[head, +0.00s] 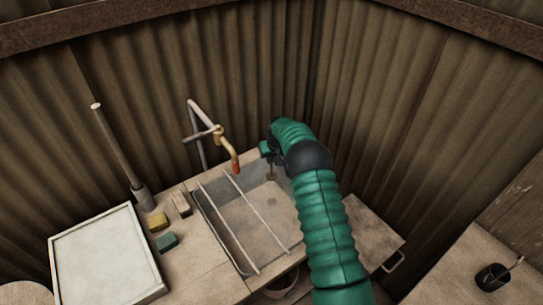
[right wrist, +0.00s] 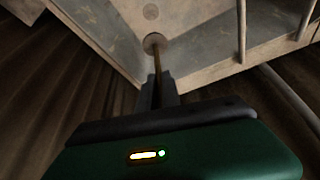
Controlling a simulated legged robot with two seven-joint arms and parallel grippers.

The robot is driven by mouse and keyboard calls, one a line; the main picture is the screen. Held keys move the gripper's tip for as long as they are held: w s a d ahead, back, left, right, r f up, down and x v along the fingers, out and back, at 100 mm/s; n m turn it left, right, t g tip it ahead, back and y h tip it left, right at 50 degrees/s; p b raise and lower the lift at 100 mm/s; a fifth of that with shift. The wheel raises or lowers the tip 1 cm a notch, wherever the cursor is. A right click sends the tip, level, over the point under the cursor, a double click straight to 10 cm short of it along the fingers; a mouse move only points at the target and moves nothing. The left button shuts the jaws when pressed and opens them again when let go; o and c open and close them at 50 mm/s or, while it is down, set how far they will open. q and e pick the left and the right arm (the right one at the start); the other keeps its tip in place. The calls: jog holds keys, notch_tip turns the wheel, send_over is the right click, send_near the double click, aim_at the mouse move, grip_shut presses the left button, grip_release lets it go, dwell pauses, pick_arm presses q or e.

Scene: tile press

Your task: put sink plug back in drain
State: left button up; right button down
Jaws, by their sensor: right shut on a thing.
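The sink plug (right wrist: 154,42) is a round grey-brown disc on a thin upright stem. My right gripper (right wrist: 157,92) is shut on the stem, and the disc sits beyond the fingertips over the basin. In the head view the right gripper (head: 269,158) is at the back right corner of the sink (head: 240,222), with the plug (head: 270,177) below it, small and dark. Whether the plug touches the floor I cannot tell. My left gripper is out of view.
Two thin rods (head: 228,229) cross the sink. A pipe faucet with a red tip (head: 235,167) hangs over its back edge, left of my right gripper. A yellow block (head: 158,221), a green block (head: 166,241) and a white tray (head: 105,205) are at left.

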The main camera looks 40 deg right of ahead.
notch_tip(320, 180, down, 17)
jog(key=b, duration=1)
jog(key=shift+d+r, duration=0.15)
jog(key=shift+r, duration=0.05)
jog(key=shift+s+f, duration=0.2)
jog(key=shift+f, duration=0.05)
jog(key=c, duration=1.5)
grip_release()
jog(key=shift+o, duration=0.2)
